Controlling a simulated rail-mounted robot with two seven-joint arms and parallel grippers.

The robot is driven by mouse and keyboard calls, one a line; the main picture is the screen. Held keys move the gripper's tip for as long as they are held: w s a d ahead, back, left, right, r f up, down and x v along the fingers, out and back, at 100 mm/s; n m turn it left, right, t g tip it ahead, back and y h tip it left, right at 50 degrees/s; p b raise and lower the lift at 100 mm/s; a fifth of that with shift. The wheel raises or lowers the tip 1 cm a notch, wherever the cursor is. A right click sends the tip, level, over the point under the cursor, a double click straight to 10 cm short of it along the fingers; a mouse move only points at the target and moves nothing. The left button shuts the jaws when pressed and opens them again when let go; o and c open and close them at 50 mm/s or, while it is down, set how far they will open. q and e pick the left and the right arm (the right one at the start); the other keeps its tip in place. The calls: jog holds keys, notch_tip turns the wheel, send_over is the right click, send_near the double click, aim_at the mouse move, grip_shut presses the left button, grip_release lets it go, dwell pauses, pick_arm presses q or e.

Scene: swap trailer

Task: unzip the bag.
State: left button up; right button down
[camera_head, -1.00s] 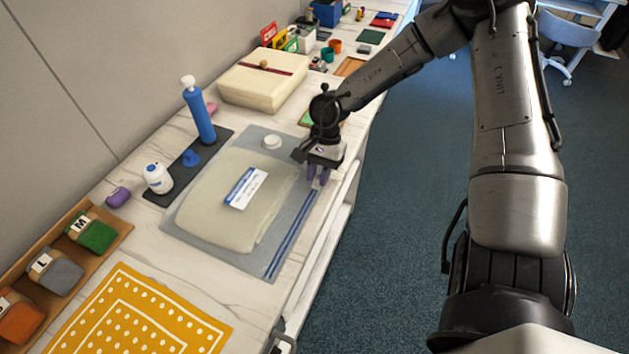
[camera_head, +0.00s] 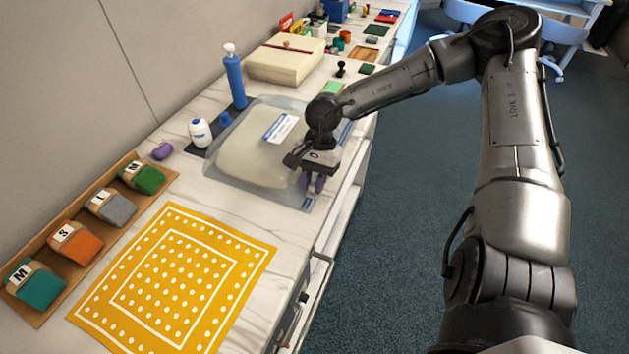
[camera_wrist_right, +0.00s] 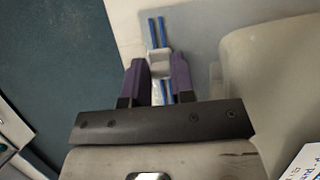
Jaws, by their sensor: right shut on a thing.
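The bag (camera_head: 222,163) is clear grey plastic and lies flat on the counter with a folded cream cloth (camera_head: 243,165) and a blue-and-white label (camera_head: 280,128) inside. Its blue double-line zip (camera_head: 345,131) runs along the counter-side edge and shows beyond my gripper. My right gripper (camera_head: 315,184) points down at the near end of this edge. In the right wrist view, its purple fingers (camera_wrist_right: 157,80) are shut on the pale zip slider (camera_wrist_right: 159,62), with blue zip lines (camera_wrist_right: 156,30) on both sides of it. My left gripper is not in view.
A yellow dotted cloth (camera_head: 180,275) lies nearer on the counter. A tray (camera_head: 165,190) of rolled coloured cloths is at left. A blue pump bottle (camera_head: 235,80) and a white bottle (camera_head: 199,132) stand behind the bag. The counter's front edge is close to my gripper.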

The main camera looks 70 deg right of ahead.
jog(key=shift+a, duration=0.1)
dwell(0.3)
jog(key=c, duration=1)
grip_release()
jog(key=v, duration=1.3)
jog(key=shift+r, duration=0.35)
